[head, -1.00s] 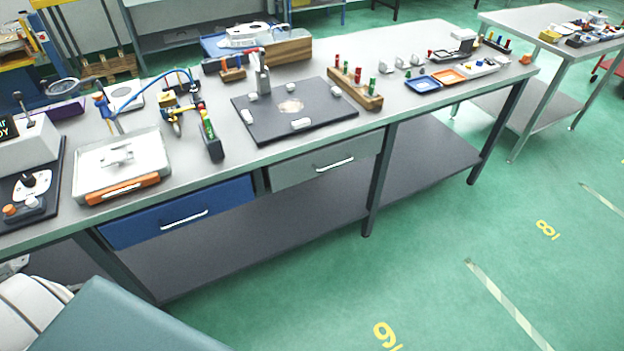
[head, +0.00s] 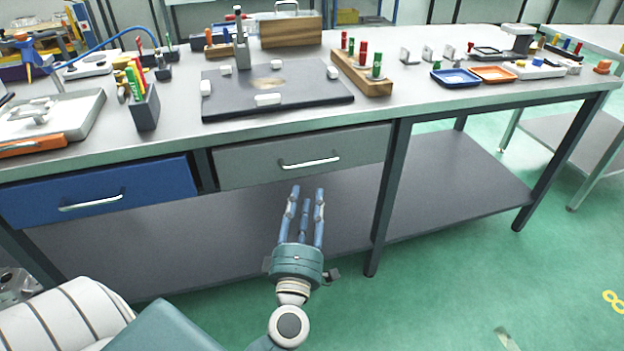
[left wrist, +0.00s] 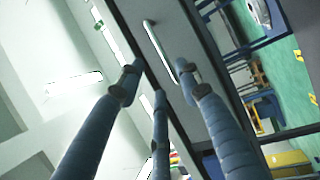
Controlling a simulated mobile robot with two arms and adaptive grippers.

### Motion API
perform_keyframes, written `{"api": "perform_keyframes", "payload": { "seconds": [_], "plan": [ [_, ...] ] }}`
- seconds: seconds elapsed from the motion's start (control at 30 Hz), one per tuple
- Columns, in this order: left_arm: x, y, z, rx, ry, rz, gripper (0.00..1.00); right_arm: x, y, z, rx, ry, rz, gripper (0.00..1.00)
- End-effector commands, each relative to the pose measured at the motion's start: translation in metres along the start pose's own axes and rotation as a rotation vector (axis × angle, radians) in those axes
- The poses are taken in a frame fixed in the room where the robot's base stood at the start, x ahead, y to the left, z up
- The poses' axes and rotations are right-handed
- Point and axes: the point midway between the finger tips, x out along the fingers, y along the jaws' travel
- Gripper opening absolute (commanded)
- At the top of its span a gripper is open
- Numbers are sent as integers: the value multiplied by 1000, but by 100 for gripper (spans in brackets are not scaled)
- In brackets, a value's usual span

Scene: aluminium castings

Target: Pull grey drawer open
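The grey drawer (head: 240,165) sits under the workbench top, right of the blue drawer, its front looking flush with the bench. Its pale bar handle (head: 310,163) runs across the front. My left gripper (head: 307,192) is just below and in front of that handle, fingers pointing toward the bench. Its three blue fingers are spread apart with nothing between them. In the left wrist view the handle (left wrist: 158,45) lies beyond the fingertips, apart from them as far as I can tell. My right gripper is not in view.
The blue drawer (head: 100,193) is shut on the left. A dark bench leg (head: 388,200) stands right of the grey drawer. A lower shelf (head: 440,195) runs beneath. A dark board (head: 225,90) and wooden block (head: 365,78) are on top.

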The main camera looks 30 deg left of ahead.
Motion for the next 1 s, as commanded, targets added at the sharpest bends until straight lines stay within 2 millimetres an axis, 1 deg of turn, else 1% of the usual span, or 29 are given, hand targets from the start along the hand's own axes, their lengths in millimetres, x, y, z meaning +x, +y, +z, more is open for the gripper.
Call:
{"api": "perform_keyframes", "payload": {
  "seconds": [0.17, 0.4, 0.53, 0.7, 1.0],
  "plan": [
    [27, 5, 0, -4, 3, 5, 35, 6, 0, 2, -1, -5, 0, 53],
    [73, 4, 0, -2, 1, 4, 35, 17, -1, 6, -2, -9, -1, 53],
    [91, 2, 1, -1, -1, 3, 35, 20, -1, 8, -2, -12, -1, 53],
    [103, 2, 0, 0, -1, 2, 35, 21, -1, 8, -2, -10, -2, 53],
    [105, 1, 0, 0, -1, 0, 35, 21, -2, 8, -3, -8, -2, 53]
  ]
}}
